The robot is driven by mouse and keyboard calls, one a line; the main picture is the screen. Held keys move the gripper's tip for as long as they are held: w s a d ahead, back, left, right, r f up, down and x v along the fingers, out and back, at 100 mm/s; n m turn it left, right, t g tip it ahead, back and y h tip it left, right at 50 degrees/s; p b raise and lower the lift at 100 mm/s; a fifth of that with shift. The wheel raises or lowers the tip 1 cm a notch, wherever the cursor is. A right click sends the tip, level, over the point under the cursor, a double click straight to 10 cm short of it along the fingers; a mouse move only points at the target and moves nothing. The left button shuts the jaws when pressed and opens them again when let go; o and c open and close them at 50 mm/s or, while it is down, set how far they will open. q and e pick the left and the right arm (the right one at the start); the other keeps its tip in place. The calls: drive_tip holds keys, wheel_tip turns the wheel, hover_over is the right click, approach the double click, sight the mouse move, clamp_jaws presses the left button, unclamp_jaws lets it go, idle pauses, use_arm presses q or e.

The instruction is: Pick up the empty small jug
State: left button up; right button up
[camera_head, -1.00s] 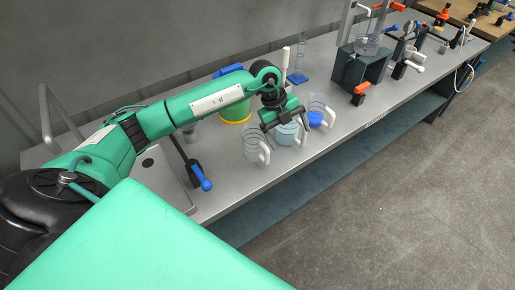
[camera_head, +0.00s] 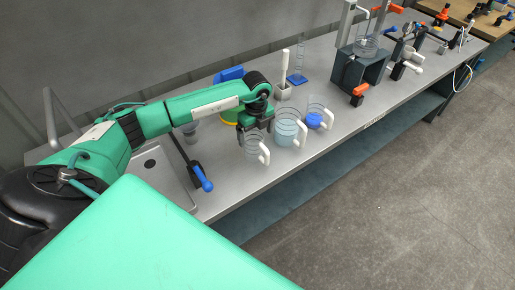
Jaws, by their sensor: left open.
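A clear jug with a white handle (camera_head: 254,151) stands at the left of a row of jugs on the bench and looks empty. My left gripper (camera_head: 256,129) points down, open, right at this jug's top. The gripper hides part of the rim, and I cannot tell whether the fingers touch it. A larger jug with pale blue liquid (camera_head: 286,131) stands just right of it. A third clear jug with a blue content (camera_head: 314,119) stands farther right. My right gripper is not in view.
A green and yellow container (camera_head: 229,116) stands behind my gripper, partly hidden. A dark stand (camera_head: 360,68) with a beaker is at the right. The bench's front edge is close to the jugs.

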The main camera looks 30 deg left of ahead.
sight(258, 149)
use_arm(q)
drive_tip(key=f+p, duration=0.1)
drive_tip(key=f, duration=0.2)
drive_tip(key=shift+s+f+p, duration=0.25)
drive_tip(key=shift+s+p, duration=0.1)
drive_tip(key=shift+s, duration=0.05)
drive_tip(key=shift+f, duration=0.6)
drive_tip(key=shift+a, duration=0.1)
drive_tip(key=c, duration=1.1)
drive_tip(key=shift+r, duration=0.1)
